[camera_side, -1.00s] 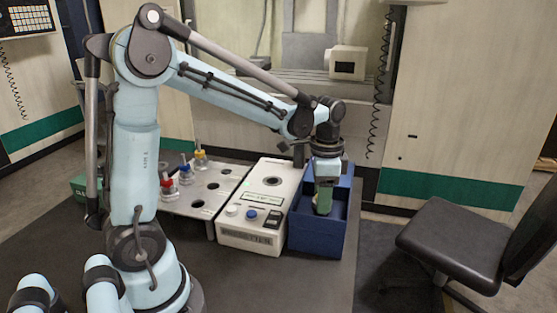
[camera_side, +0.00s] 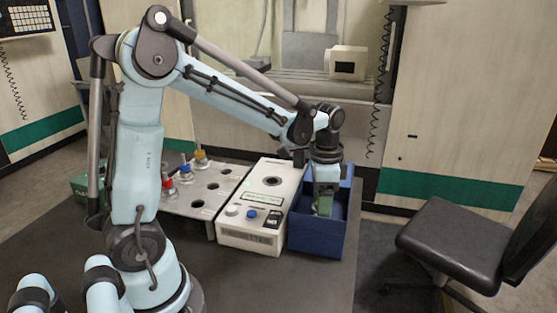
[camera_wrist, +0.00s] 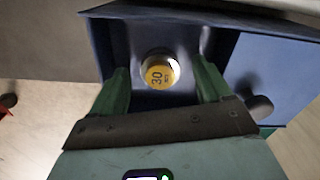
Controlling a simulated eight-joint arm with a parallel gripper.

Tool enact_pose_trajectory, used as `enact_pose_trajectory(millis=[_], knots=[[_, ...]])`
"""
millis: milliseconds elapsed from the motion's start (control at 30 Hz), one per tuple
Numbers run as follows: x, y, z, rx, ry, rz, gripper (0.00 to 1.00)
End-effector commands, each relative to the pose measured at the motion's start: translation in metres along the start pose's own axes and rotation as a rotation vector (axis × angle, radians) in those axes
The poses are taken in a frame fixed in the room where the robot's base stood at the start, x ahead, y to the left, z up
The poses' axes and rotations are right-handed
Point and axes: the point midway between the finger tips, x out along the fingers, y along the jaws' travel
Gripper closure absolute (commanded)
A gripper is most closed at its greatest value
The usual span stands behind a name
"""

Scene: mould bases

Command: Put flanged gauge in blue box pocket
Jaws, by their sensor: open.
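The flanged gauge (camera_wrist: 160,72) shows in the wrist view as a round metal piece with a yellow top marked 30. It is inside the blue box (camera_side: 316,243), over a dark part of its interior. Whether it rests on the bottom is unclear. My gripper (camera_wrist: 163,84) is open, with one green finger on each side of the gauge and visible gaps between. In the side view my gripper (camera_side: 323,205) points down into the blue box, whose front wall and my fingers hide most of the gauge.
A white instrument (camera_side: 262,205) with a round hole and knobs stands directly left of the box. Further left, a grey plate (camera_side: 205,187) has holes and several red-, blue- and yellow-topped pieces. The dark table front (camera_side: 290,285) is clear. A black chair stands at right.

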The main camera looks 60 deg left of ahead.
Motion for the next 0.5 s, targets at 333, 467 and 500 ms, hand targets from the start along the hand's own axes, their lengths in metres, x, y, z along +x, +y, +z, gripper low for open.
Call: enact_pose_trajectory(millis=[333,467,500], knots=[[-0.019,0.000,0.000,0.000,0.000,0.000,0.22],[-0.040,0.000,0.000,0.000,0.000,0.000,0.22],[-0.046,0.000,0.000,0.000,0.000,0.000,0.22]])
